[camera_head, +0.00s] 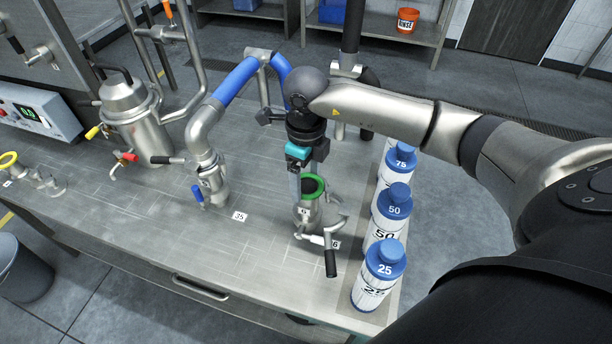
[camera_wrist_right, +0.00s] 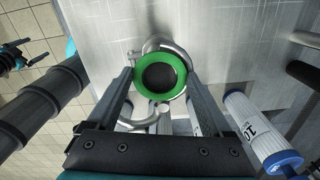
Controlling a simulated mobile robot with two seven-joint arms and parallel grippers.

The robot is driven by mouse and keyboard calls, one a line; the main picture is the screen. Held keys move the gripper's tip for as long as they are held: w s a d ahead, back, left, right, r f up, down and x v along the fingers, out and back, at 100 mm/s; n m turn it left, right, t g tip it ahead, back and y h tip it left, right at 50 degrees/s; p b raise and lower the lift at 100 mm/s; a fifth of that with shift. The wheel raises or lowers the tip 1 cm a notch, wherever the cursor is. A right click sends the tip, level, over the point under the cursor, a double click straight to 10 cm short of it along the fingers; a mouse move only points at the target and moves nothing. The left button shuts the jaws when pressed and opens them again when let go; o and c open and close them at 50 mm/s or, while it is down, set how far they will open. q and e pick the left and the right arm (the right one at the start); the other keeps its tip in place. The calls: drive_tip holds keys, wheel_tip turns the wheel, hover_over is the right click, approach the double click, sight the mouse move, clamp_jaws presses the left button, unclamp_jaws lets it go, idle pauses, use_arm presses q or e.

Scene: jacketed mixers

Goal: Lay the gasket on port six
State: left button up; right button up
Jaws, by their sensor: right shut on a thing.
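The green gasket (camera_head: 318,184) is a flat ring at the mouth of a steel port (camera_head: 308,213) with a black-handled clamp or valve, near the table's front right. A label ending in 6 (camera_head: 336,244) is beside this port, partly hidden. My right gripper (camera_head: 301,188) points down and is shut on the gasket. The wrist view shows the green ring (camera_wrist_right: 138,78) level between the two fingertips, over the dark port opening and roughly centred on it. I cannot tell whether the ring touches the rim.
Several blue-capped bottles, such as the 25 bottle (camera_head: 378,275), line the table's right edge close to the port. A port with a blue-sleeved pipe (camera_head: 208,175) stands to the left by label 35 (camera_head: 239,216). A jacketed vessel (camera_head: 134,115) and control box (camera_head: 38,110) are further left.

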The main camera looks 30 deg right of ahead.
sight(306, 184)
drive_tip(key=shift+f, duration=0.15)
drive_tip(key=o, duration=1.1)
wheel_tip(306, 184, up, 12)
drive_tip(key=shift+r, duration=0.2)
